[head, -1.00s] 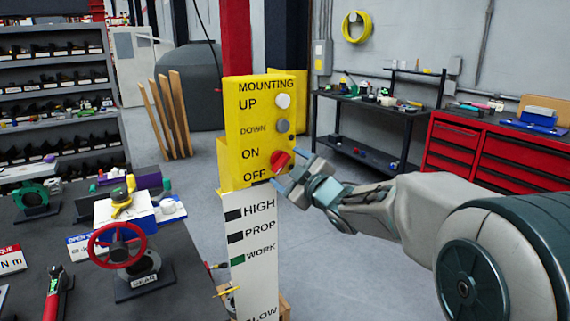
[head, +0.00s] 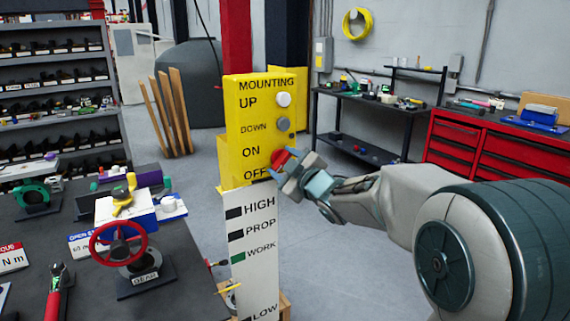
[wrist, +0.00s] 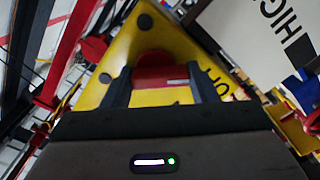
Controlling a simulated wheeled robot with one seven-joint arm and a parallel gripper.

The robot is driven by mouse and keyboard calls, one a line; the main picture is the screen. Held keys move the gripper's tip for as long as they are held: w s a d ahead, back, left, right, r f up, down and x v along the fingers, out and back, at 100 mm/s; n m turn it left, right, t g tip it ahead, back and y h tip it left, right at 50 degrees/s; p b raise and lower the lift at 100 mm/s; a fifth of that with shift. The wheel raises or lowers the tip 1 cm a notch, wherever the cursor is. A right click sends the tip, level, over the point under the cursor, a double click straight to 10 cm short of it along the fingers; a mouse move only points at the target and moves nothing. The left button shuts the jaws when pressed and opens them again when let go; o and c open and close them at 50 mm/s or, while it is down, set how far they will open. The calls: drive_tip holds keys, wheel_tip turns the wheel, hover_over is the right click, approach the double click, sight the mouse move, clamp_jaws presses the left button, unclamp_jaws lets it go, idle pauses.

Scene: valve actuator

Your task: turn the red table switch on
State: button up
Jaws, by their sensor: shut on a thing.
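The red switch (head: 280,158) sits low on the yellow panel (head: 262,112), beside the words ON and OFF. In the head view my gripper (head: 286,166) is at the switch and covers part of it. In the wrist view the red switch (wrist: 162,77) lies between the two dark fingers of my gripper (wrist: 160,88), which are shut on it. The switch's exact setting is hard to tell because the gripper hides part of it.
A white button (head: 284,99) and a grey button (head: 283,124) are above the switch. A white sign (head: 262,270) stands below the panel. A table with a red handwheel (head: 118,243) is at the left.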

drive_tip(key=shift+m, duration=0.3)
drive_tip(key=m+p, duration=0.1)
drive_tip(key=m, duration=0.2)
drive_tip(key=shift+r+m+p, duration=0.2)
drive_tip(key=shift+m+p, duration=0.15)
drive_tip(key=shift+m, duration=0.05)
drive_tip(key=m+p, duration=0.2)
drive_tip(key=m, duration=0.2)
drive_tip(key=shift+r+m, duration=0.15)
drive_tip(key=shift+m, duration=0.15)
drive_tip(key=m+p, duration=0.2)
drive_tip(key=m, duration=0.2)
drive_tip(key=shift+r, duration=0.1)
drive_tip(key=shift+m+p, duration=1.15)
drive_tip(key=shift+m, duration=0.95)
